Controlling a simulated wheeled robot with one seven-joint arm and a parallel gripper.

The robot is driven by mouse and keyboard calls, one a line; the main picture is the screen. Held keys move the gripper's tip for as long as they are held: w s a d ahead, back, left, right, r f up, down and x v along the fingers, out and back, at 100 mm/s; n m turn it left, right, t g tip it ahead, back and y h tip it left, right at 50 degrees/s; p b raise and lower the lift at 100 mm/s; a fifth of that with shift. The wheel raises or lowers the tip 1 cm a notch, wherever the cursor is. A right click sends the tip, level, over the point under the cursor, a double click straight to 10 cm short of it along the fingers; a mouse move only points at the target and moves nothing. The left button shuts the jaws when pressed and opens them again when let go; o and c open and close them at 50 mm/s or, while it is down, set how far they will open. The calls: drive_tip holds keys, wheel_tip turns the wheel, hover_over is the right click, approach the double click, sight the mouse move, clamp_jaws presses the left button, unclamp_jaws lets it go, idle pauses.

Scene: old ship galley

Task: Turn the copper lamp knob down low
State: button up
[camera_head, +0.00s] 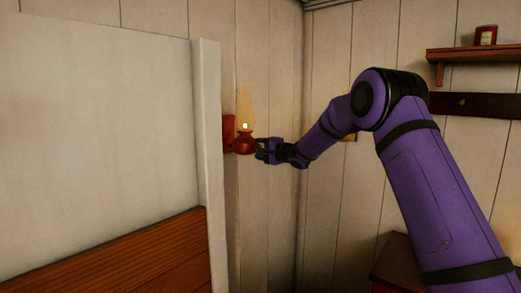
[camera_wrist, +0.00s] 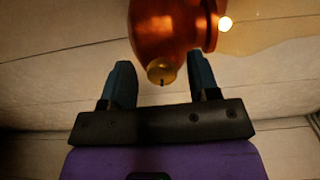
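The copper lamp (camera_head: 244,144) is mounted on the wall by a reddish bracket (camera_head: 228,133), with a lit flame and a glowing glass chimney (camera_head: 246,108). In the wrist view its rounded copper body (camera_wrist: 170,30) fills the upper middle. The lamp's small brass-coloured knob (camera_wrist: 161,71), with a dark mark on its rim, sticks out from the body toward my gripper. My gripper (camera_head: 262,150) is right beside the lamp in the head view. In the wrist view my gripper (camera_wrist: 162,78) is open, one finger on each side of the knob, with gaps to both.
A white partition with a post (camera_head: 208,160) stands just left of the lamp. A wooden shelf (camera_head: 475,53) with a red jar (camera_head: 486,35) is at the upper right. A dark wooden rail (camera_head: 470,105) runs below it.

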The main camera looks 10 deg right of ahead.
drive_tip(key=v, duration=1)
drive_tip(key=shift+s+d, duration=0.2)
drive_tip(key=shift+s, duration=0.15)
drive_tip(key=shift+r, duration=0.1)
drive_tip(key=s+a+r+n+g, duration=0.2)
drive_tip(key=s+a+n+g, duration=0.1)
drive_tip(key=s, duration=0.6)
drive_tip(key=s+a+r+n+g, duration=0.2)
drive_tip(key=s+a+g, duration=0.1)
drive_tip(key=s, duration=0.6)
drive_tip(key=s+a+r+n+g, duration=0.2)
drive_tip(key=s+a+n, duration=0.1)
drive_tip(key=s, duration=0.5)
drive_tip(key=s+d+f+n+h, duration=0.1)
drive_tip(key=s+d+f+h, duration=0.2)
drive_tip(key=s, duration=1)
drive_tip(key=s+d+f+n+g+h, duration=0.1)
drive_tip(key=s+d+h, duration=0.5)
drive_tip(key=s, duration=0.8)
drive_tip(key=shift+s+d+f+n+h, duration=0.3)
drive_tip(key=shift+f+h, duration=0.5)
drive_tip(key=shift+f, duration=0.1)
